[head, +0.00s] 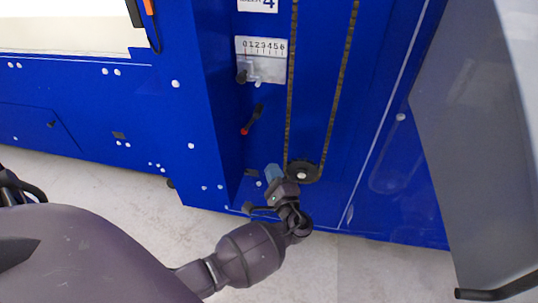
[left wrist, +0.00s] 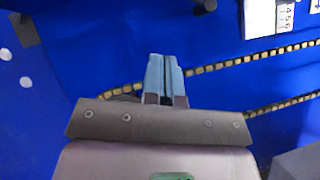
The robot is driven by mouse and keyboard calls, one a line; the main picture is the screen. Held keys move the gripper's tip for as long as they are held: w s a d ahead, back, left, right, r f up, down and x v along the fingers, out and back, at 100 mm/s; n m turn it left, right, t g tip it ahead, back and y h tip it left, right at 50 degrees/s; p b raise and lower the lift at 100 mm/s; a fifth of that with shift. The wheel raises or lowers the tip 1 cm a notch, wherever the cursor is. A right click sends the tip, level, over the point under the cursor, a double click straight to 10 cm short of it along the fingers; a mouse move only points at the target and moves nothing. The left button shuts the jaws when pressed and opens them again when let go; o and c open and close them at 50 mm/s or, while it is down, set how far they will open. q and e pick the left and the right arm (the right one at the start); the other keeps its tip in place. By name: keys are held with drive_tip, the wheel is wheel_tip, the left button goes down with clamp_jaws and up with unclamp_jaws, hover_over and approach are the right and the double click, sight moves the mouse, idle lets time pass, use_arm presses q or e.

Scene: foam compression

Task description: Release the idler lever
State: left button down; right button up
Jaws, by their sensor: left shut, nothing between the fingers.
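A short black lever with a red end (head: 252,119) is on the blue machine front, left of the chain; its red end points down and left. I take it for the idler lever. My left gripper (head: 273,172) is below and to the right of it, apart from it, close to the chain's lower end. Its blue-grey fingers are pressed together and empty; they also show in the left wrist view (left wrist: 164,76). I cannot make out the lever for certain in the left wrist view. My right gripper is not in view.
A chain (head: 289,95) runs down to a dark sprocket (head: 303,172) beside my left gripper. A number scale (head: 262,46) with a small pointer is above the lever. A grey panel (head: 475,130) stands at the right. Pale floor (head: 390,272) lies below the machine.

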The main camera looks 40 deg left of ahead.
sight(252, 120)
use_arm(q)
drive_tip(key=shift+s+d+f, duration=0.15)
drive_tip(key=shift+s+d, duration=0.1)
drive_tip(key=shift+d, duration=0.05)
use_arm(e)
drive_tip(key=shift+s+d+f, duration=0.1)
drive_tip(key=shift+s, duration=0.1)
